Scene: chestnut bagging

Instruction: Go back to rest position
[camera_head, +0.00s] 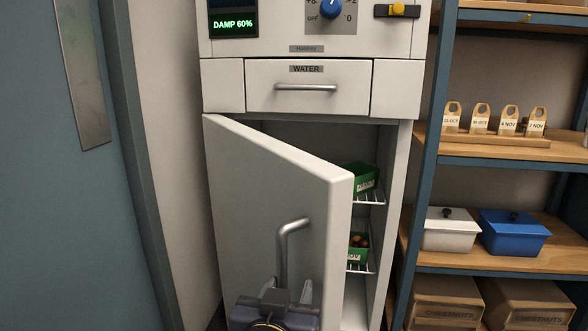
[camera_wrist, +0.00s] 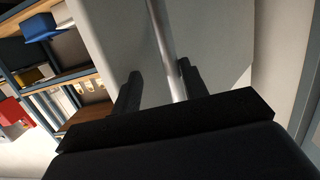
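My gripper (camera_head: 292,290) is low in the head view, in front of the open cabinet door (camera_head: 255,195). In the wrist view my gripper's two dark fingers (camera_wrist: 157,85) are spread apart, with the door's metal handle (camera_wrist: 165,50) running between them. A gap shows between the left finger and the handle, and the handle passes close to the right finger; contact there is unclear. The handle also shows in the head view (camera_head: 283,250), just above my gripper. The door stands partly open, its free edge swung toward me. Nothing is held.
Inside the cabinet, a green upper bin (camera_head: 364,178) and a green lower bin (camera_head: 358,248) sit on wire racks. A closed WATER drawer (camera_head: 308,88) is above. Right stands a shelf with a white box (camera_head: 450,232), a blue box (camera_head: 514,235) and cardboard cartons. A blue-grey door (camera_head: 60,200) is left.

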